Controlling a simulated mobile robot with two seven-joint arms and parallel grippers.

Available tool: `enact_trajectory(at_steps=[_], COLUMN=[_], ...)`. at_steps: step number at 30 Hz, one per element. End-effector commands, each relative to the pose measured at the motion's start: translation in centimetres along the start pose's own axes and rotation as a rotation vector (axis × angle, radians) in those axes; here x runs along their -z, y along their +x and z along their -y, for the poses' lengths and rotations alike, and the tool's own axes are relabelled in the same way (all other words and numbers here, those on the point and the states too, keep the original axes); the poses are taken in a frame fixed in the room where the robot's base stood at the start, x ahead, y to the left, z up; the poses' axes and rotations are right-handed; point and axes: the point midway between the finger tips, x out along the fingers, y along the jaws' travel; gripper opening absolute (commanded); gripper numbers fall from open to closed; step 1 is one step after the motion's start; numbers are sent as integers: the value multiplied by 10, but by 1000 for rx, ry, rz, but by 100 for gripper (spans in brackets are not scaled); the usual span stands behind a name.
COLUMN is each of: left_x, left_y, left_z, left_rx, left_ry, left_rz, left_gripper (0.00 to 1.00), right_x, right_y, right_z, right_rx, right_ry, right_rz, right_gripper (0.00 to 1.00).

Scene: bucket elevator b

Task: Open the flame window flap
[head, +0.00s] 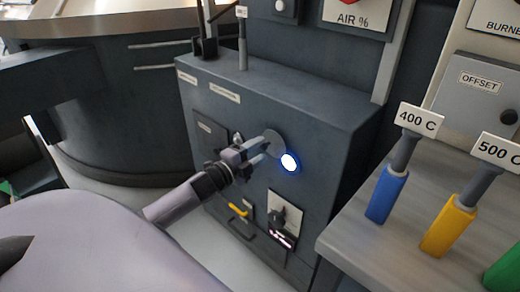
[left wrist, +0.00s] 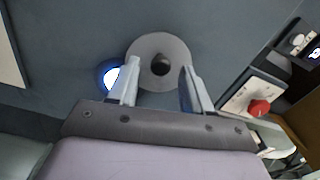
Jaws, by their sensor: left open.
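The flame window flap is a round grey disc (head: 277,140) on the front of the dark cabinet. The left wrist view shows the disc (left wrist: 150,47) with a dark round knob (left wrist: 161,65) on it. A bright white-blue round glow (head: 290,162) shows just beside the disc's edge, and also in the left wrist view (left wrist: 111,76). My left gripper (head: 261,150) is open in front of the disc. In the left wrist view its fingers (left wrist: 159,82) are on either side of the knob, with gaps; contact cannot be told. My right gripper is not seen.
The cabinet (head: 310,115) has a yellow handle (head: 238,210) and a small switch panel (head: 284,220) below the flap. A bench (head: 345,240) at right holds blue (head: 387,195) and yellow (head: 448,228) handled tools labelled 400 C and 500 C. A red knob (left wrist: 259,108) is at right in the wrist view.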

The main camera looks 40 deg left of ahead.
Motion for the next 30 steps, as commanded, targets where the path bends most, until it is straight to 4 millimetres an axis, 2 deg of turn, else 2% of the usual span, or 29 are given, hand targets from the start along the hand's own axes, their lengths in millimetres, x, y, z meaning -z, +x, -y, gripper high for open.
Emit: enact_trajectory(at_steps=[6,12,18,30], left_x=[0,0,0,0], left_y=[-29,-49,-57,-58], left_z=[0,0,1,1], left_rx=[-2,-2,0,0], left_ry=[1,1,2,1], left_rz=[0,0,0,0], left_gripper=[49,49,49,49], right_x=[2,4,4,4], right_y=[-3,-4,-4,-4], right_z=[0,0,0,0], right_rx=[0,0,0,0], right_ry=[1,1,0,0], right_rz=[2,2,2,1], right_gripper=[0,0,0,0])
